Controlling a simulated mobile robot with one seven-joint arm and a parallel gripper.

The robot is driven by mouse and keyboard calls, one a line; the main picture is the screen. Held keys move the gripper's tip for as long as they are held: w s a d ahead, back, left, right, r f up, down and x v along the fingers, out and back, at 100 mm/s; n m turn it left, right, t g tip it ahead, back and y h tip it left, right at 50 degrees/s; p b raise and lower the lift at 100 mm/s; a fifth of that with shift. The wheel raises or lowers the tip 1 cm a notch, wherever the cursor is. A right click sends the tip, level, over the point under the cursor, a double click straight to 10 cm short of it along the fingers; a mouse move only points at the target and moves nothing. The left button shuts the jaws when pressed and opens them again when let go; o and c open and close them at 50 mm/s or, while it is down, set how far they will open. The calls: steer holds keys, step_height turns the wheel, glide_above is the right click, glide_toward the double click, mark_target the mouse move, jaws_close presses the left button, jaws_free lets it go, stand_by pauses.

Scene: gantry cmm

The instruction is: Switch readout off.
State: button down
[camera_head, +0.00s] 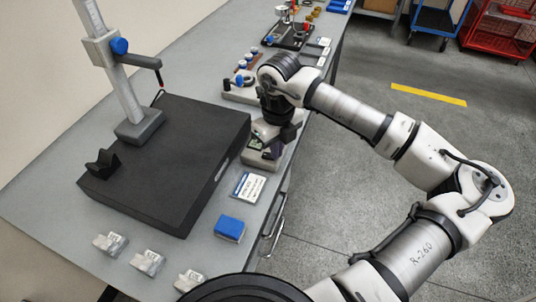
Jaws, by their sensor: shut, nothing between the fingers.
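The readout (253,157) appears to be a small grey box with a dark face and a hint of green, on the bench at the right edge of the black granite block. My gripper (266,141) points down right over it and hides much of it. The gripper is shut and empty. I cannot tell whether its fingertips touch the readout. The switch cannot be made out, and whether the display is lit is unclear.
The black granite block (170,150) carries a height gauge (122,75) on a grey base. A printed card (248,186) and a blue box (229,228) lie nearer on the bench (60,225). Small parts and fixtures (290,35) stand farther back. Floor at right is open.

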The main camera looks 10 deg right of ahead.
steer(key=shift+f, duration=0.2)
step_height(320, 180, up, 7)
steer(key=p, duration=0.2)
stand_by(0.8)
steer(key=shift+s+f, duration=0.1)
stand_by(0.4)
